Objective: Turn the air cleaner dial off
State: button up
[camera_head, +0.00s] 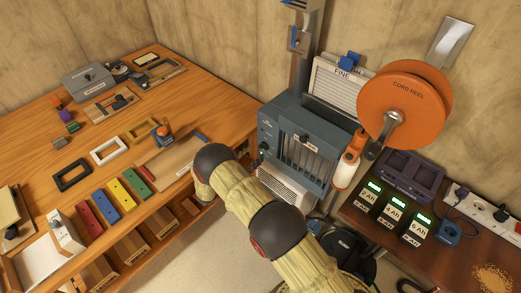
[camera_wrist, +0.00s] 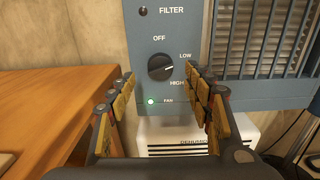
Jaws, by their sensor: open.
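The air cleaner (camera_head: 290,140) is a blue-grey box with a louvred grille, standing between the two benches. Its dial (camera_wrist: 160,67) is a round black knob on the front panel, marked OFF above, LOW at upper right and HIGH at lower right. The dial's pale mark points to the right, roughly toward LOW. A green light (camera_wrist: 151,100) glows beside the word FAN. My gripper (camera_wrist: 162,84) is open, its fingers apart on the left and right, in front of the panel and around the dial's line of view. I see no contact with the dial. In the head view my arm hides most of the gripper.
A wooden bench (camera_head: 150,95) with blocks and frames is at left. An orange cord reel (camera_head: 405,100) hangs at right above a dark bench (camera_head: 440,258) with chargers. A white louvred unit (camera_wrist: 180,137) sits below the panel, behind the fingers.

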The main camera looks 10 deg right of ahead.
aim_at(261, 148)
jog(key=shift+b+x, duration=0.3)
jog(key=shift+x, duration=2.5)
jog(key=shift+c, duration=1.4)
jog(key=c, duration=0.7)
jog(key=shift+c, duration=0.7)
jog(key=shift+n, duration=0.3)
jog(key=n+b, duration=0.1)
jog(key=n, duration=0.1)
jog(key=shift+n, duration=0.4)
jog(key=n, duration=0.3)
jog(key=shift+w+a+n, duration=0.1)
jog(key=shift+n, duration=0.2)
jog(key=n, duration=0.7)
jog(key=shift+a+f+b, duration=0.1)
jog(key=shift+b, duration=0.2)
jog(key=shift+w, duration=0.1)
